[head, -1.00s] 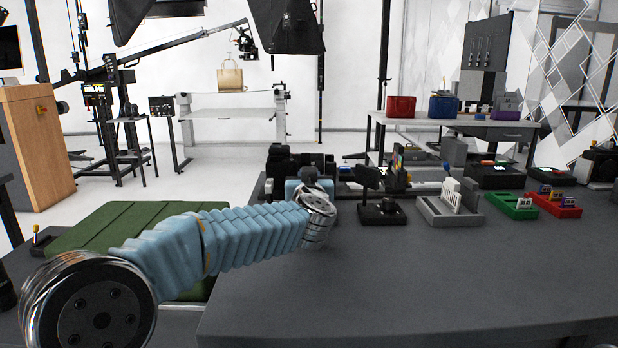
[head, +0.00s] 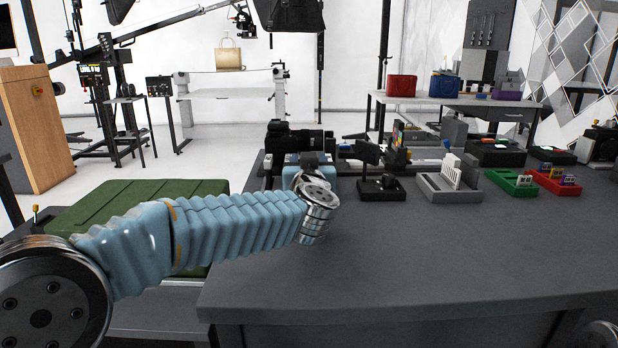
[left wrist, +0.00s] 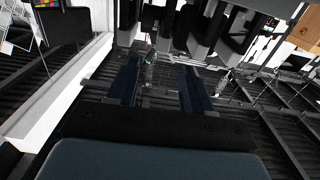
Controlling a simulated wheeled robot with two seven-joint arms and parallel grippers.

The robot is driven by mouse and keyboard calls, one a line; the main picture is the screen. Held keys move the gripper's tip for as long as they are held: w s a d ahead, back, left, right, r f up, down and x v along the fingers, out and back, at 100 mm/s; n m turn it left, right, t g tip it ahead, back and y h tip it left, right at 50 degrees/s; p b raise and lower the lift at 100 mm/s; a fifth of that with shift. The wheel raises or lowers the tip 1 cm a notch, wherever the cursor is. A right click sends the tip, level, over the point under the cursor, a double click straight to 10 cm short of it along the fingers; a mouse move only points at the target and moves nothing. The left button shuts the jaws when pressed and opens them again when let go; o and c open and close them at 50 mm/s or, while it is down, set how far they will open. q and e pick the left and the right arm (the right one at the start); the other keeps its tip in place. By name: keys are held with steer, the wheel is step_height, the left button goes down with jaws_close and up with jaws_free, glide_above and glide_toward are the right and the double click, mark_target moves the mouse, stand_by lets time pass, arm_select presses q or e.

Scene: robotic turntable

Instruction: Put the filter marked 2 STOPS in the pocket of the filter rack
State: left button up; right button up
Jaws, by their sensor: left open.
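A grey holder (head: 433,188) with upright white slotted pieces (head: 451,171) stands on the dark table, right of centre in the head view. A green tray (head: 508,184) and a red tray (head: 556,184) to its right hold small marked pieces. Their lettering is too small to read, so I cannot tell which one says 2 STOPS or which holder is the filter rack. In the left wrist view my left gripper (left wrist: 160,78) is open and empty.
A black camera (head: 298,139) and a small black stand (head: 382,187) are at the table's back, near my left arm. Black boxes (head: 495,153) stand behind the trays. The table's front and middle (head: 430,255) are clear. A green padded surface (head: 135,198) lies left.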

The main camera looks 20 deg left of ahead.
arm_select(q)
steer(key=v, duration=0.8)
steer(key=shift+s, duration=0.3)
steer(key=shift+d, duration=0.1)
